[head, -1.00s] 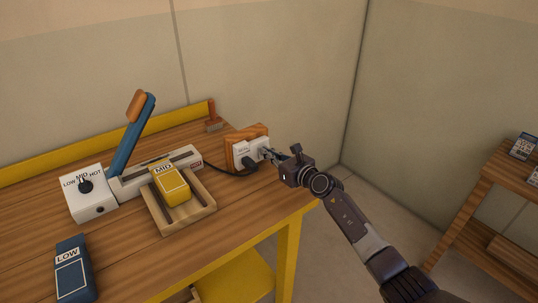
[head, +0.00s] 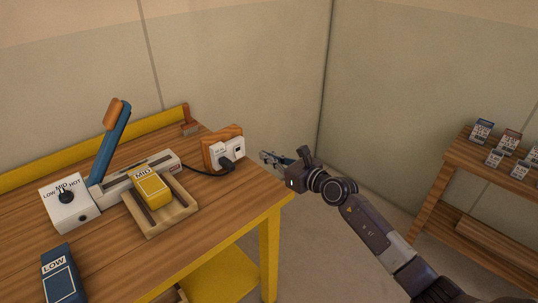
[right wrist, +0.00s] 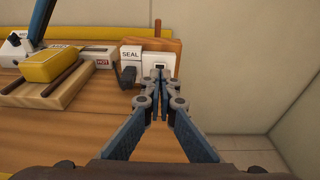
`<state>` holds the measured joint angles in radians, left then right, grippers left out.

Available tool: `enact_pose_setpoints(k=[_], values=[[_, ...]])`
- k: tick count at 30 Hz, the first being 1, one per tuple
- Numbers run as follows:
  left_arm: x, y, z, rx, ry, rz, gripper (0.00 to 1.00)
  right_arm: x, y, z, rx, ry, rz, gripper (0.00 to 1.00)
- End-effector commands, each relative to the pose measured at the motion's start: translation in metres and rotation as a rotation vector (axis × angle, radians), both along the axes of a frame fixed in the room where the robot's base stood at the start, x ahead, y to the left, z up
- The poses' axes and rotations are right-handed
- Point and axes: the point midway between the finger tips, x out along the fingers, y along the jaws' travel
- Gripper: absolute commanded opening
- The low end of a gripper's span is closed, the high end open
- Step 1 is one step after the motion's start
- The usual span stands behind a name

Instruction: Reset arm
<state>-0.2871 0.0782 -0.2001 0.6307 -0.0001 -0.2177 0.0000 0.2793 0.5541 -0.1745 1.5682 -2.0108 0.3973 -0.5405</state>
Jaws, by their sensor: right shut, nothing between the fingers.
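My right gripper (head: 272,159) is beyond the right edge of the wooden table (head: 235,203) in the head view, apart from the outlet. In the right wrist view its fingers (right wrist: 160,76) are together with nothing between them. The white outlet (head: 228,152) on its wooden block (head: 209,155) stands at the table's back right corner. A black plug (head: 227,164) sits in its left part. The right wrist view shows the outlet's SEAL label (right wrist: 131,54). My left gripper is not in view.
A sealer with a raised blue lever (head: 113,143), a white dial box (head: 68,203) reading MID, and a yellow MID packet (head: 152,189) on a wooden tray (head: 185,208) stand on the table. A blue LOW packet (head: 62,275) lies in front. A shelf (head: 470,165) with small cards stands right.

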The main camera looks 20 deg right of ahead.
Motion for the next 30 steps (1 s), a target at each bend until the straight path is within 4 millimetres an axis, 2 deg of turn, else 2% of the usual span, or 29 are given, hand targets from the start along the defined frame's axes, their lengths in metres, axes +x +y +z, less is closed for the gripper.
enact_pose_setpoints(k=[10,20,23,26,28,30], values=[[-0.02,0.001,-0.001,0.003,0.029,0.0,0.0,-0.006,-0.003,0.003,0.0,0.0,-0.001,0.0],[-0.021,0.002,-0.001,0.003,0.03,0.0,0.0,-0.007,0.0,0.005,0.02,-0.005,-0.001,0.0],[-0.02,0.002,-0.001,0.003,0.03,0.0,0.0,-0.015,0.013,0.017,0.14,-0.039,-0.005,0.0],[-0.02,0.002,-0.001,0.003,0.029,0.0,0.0,-0.031,0.026,0.043,0.393,-0.098,-0.034,0.0],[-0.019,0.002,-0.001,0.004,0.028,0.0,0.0,-0.047,0.025,0.063,0.634,-0.136,-0.082,0.0],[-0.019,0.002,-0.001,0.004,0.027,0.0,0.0,-0.064,0.013,0.074,0.891,-0.161,-0.155,0.0]])
